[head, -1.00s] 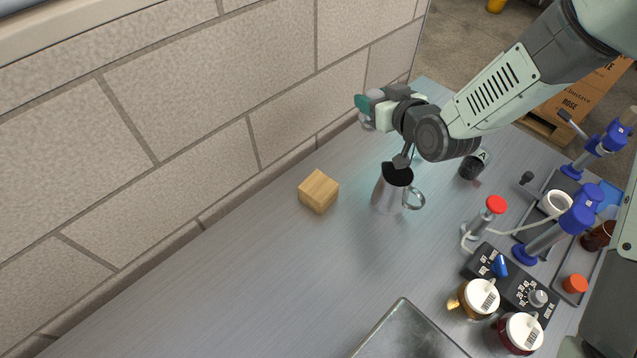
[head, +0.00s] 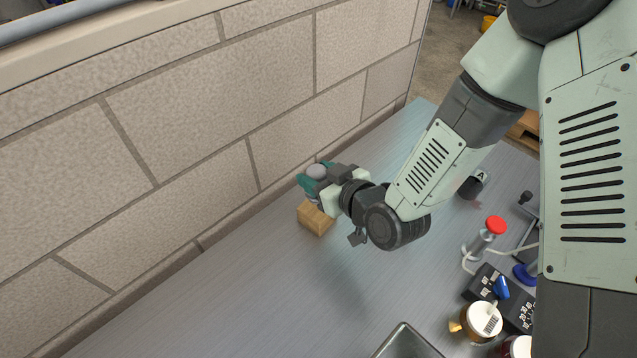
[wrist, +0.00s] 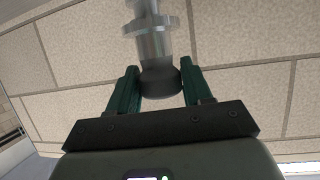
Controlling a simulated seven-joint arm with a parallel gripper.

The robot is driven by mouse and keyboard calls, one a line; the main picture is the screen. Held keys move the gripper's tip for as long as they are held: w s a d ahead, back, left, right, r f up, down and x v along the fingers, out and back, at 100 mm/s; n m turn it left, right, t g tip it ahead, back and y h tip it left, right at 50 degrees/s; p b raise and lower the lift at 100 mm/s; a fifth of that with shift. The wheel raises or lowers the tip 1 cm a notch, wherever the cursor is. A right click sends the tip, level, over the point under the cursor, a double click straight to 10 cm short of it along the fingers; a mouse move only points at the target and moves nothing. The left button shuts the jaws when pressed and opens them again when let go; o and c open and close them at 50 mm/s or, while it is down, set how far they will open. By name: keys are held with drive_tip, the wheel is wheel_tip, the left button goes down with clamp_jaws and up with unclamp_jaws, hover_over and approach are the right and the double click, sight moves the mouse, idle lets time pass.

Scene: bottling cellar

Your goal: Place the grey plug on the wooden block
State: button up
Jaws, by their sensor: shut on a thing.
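My gripper (head: 312,184) has teal fingers and is shut on the grey plug (head: 317,171), whose rounded grey top shows above the fingers in the head view. In the wrist view, the plug (wrist: 160,82) sits between both fingers, with a dark grey end and a shiny metal part beyond it. The wooden block (head: 315,221) is a light brown cube on the metal bench. My gripper and the plug are at the block's upper side in the head view, partly covering it. I cannot tell whether the plug touches the block.
A stone wall (head: 200,120) runs close behind the block. A red-topped device (head: 495,225), a white-lidded jar (head: 484,320) and a dark control box (head: 485,283) stand to the right. A metal tray (head: 408,345) is at the front. The bench left of the block is clear.

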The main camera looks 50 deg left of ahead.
drive_tip(key=shift+f, duration=1.25)
drive_tip(key=shift+f, duration=0.1)
drive_tip(key=o, duration=1.1)
